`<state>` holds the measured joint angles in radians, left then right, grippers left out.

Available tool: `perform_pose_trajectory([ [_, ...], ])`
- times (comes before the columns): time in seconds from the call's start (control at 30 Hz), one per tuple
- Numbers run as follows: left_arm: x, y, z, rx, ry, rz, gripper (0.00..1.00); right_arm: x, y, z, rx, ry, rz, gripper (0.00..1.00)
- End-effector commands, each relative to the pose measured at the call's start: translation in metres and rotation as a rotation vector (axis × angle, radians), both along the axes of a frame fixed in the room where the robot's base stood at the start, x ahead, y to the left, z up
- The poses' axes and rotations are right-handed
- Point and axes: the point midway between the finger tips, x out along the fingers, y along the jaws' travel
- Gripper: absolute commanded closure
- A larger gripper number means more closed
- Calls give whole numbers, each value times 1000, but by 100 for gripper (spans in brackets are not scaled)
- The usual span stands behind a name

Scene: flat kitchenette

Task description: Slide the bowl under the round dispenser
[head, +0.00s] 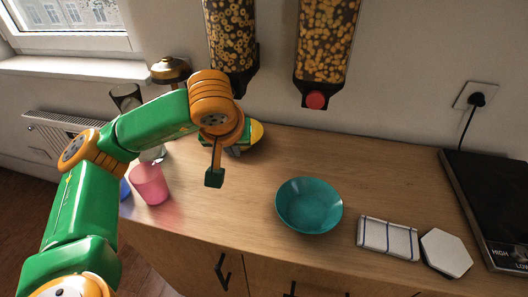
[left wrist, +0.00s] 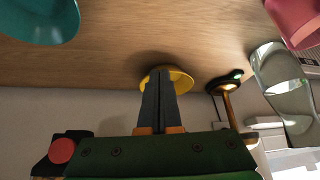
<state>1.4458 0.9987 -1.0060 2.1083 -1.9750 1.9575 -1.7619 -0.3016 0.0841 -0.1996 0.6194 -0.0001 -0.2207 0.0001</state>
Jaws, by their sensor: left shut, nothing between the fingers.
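The teal bowl (head: 309,206) stands upright and empty near the front of the wooden counter; its edge also shows in the left wrist view (left wrist: 40,18). Two cereal dispensers hang on the wall: a left one (head: 232,35) with ring-shaped pieces and a right one (head: 326,45) with a red knob (head: 315,100). I cannot tell which is the round one. The bowl is below and in front of the right one. My left gripper (head: 234,151) is shut and empty, left of the bowl and apart from it, its fingers (left wrist: 159,78) before a yellow round thing (left wrist: 181,77). My right gripper is out of view.
A pink cup (head: 150,184) stands at the counter's left end, with a clear glass (left wrist: 280,80) close by. Right of the bowl lie a striped cloth (head: 387,237), a white hexagonal piece (head: 446,252) and a black hob (head: 490,195). The counter behind the bowl is clear.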

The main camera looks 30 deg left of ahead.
Motion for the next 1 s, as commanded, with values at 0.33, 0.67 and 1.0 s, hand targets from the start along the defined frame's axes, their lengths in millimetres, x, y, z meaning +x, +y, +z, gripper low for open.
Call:
perform_pose_trajectory([
  [0.33, 29, 16, -57, -1, 7, 0, 100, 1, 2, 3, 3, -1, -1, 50],
  [0.67, 69, 36, -81, -1, 3, -1, 100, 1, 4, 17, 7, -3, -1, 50],
  [1.0, 80, 42, -83, 1, 1, -4, 100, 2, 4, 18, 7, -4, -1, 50],
])
